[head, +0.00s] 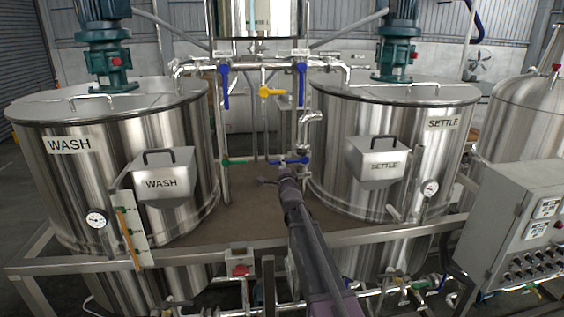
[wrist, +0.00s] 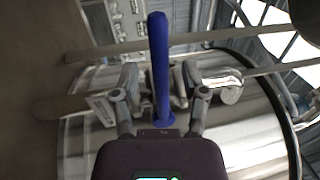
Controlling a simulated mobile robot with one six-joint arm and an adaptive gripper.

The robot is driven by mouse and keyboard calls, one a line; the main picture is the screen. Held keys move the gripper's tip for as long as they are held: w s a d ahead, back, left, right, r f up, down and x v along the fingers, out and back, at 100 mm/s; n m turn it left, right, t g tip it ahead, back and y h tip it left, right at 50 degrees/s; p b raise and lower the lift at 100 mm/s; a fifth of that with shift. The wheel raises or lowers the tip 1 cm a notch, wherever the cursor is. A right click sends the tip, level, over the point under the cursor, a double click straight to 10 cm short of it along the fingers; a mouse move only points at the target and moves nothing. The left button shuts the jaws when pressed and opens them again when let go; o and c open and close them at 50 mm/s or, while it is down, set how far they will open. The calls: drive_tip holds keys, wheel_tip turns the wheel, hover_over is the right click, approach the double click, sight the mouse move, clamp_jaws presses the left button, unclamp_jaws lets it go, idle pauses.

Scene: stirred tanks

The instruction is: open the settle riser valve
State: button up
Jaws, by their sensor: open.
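A blue lever handle (head: 298,161) sits low on the pipework left of the settle tank (head: 398,135), lying about level. My gripper (head: 279,178) is close to it, partly hidden by my own arm. In the wrist view a blue lever (wrist: 159,65) stands between the two spread fingers of my gripper (wrist: 160,78), with gaps on both sides. I see no label that names this valve. Another blue lever (head: 301,82) hangs upright higher on the pipe at the settle side.
The wash tank (head: 125,165) stands at left. Other levers are near: blue (head: 224,85), yellow (head: 271,91) and green (head: 235,161). A frame rail (head: 215,247) runs across the front. A control box (head: 520,230) stands at right.

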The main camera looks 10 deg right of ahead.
drive_tip(key=shift+w+r, duration=0.15)
drive_tip(key=shift+w, duration=0.6)
clamp_jaws()
drive_tip(key=shift+a+r, duration=0.1)
